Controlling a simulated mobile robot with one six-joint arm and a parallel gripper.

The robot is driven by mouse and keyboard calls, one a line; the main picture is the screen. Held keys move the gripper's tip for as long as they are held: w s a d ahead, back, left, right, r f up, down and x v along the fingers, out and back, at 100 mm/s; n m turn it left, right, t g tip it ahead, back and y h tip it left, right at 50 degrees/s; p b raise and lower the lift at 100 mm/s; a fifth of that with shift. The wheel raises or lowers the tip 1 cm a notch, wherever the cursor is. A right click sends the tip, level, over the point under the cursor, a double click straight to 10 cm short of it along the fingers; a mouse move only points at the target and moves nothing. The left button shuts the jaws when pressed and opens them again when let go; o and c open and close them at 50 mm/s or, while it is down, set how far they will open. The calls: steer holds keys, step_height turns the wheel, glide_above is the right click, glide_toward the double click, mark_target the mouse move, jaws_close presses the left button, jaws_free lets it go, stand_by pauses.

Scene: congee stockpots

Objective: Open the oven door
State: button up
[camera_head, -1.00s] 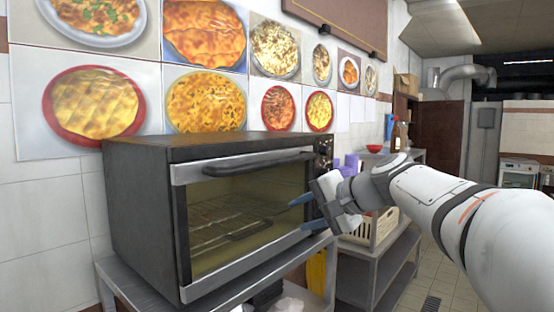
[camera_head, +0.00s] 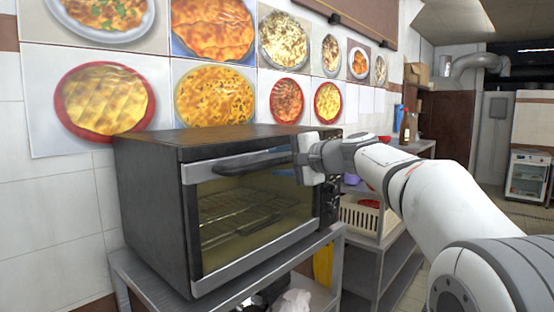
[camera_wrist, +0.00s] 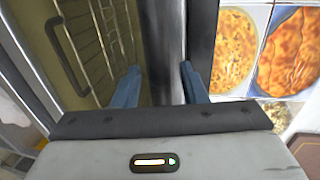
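The oven (camera_head: 150,205) is a dark box with a glass front door (camera_head: 262,252) in a silver frame, and the door looks closed. Its dark bar handle (camera_head: 250,161) runs along the door's top edge. My gripper (camera_wrist: 161,82) is at the right end of the handle. In the wrist view the two blue fingers are apart, one on each side of the handle bar (camera_wrist: 163,40), with a gap on both sides. The fingertips are hidden in the head view. A wire rack (camera_head: 235,215) shows through the glass.
The oven stands on a metal table (camera_head: 285,262). A shelf unit (camera_head: 385,245) with a beige crate (camera_head: 358,217) stands to its right. Food pictures (camera_head: 213,95) cover the tiled wall behind. The floor at the right is partly clear.

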steer(key=shift+c, duration=0.6)
jaws_close()
